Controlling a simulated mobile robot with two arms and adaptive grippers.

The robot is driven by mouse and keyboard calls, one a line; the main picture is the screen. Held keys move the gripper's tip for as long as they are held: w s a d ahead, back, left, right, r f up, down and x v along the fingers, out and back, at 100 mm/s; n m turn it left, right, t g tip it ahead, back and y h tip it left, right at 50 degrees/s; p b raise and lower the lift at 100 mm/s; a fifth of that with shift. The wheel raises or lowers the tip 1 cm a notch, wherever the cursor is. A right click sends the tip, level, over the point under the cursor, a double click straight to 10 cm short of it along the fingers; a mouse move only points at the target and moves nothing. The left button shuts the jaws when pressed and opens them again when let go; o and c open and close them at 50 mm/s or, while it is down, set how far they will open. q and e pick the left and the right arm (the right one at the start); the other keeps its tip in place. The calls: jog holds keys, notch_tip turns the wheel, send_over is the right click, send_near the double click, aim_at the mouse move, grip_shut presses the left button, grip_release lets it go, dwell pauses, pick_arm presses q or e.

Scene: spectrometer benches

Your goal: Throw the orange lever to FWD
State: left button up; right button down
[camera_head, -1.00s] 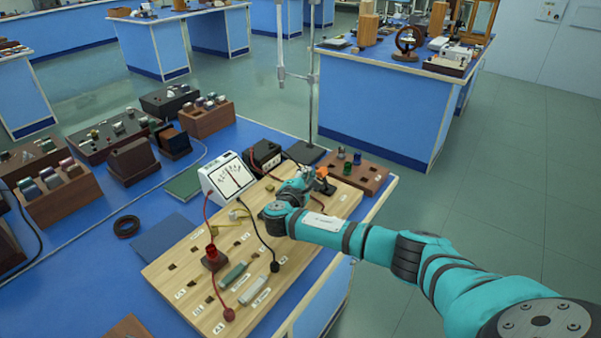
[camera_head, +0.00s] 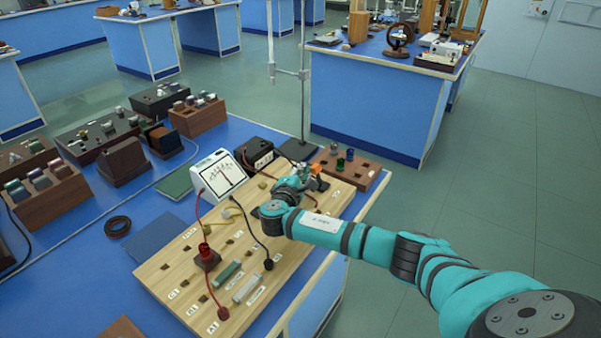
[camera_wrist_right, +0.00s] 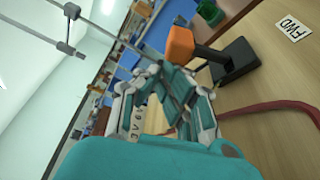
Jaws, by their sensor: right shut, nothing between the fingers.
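The orange lever (camera_head: 316,168) stands at the far right end of the wooden board (camera_head: 170,272). In the right wrist view its orange knob (camera_wrist_right: 180,46) sits on a dark stem over a black base (camera_wrist_right: 234,66), leaning away from the FWD label (camera_wrist_right: 293,25). My right gripper (camera_head: 303,176) is beside the lever, at its left. In the right wrist view its fingers (camera_wrist_right: 170,88) are shut and empty, just below the knob; whether they touch it I cannot tell. The left gripper is not in view.
A white meter (camera_head: 219,176) and a black box (camera_head: 257,154) stand behind the board. A brown block (camera_head: 364,174) with coloured pegs is just beyond the lever. Red and black cables cross the board, and a retort stand (camera_head: 303,90) rises behind.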

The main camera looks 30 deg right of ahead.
aim_at(311, 168)
jog(key=m+b, duration=0.1)
jog(key=s+m+b, duration=0.1)
jog(key=shift+s+d+r+m+t+b, duration=0.15)
jog(key=shift+d+m+t+b, duration=0.15)
jog(key=shift+t+b, duration=0.1)
jog(key=shift+s+d+r+m+h+b, duration=0.1)
jog(key=shift+s+r+m+h+b, duration=0.35)
jog(key=shift+m, duration=0.45)
jog(key=shift+s+d+r+t, duration=0.25)
jog(key=shift+s+r+t, duration=0.05)
jog(key=shift+s+r, duration=0.1)
jog(key=shift+w, duration=0.1)
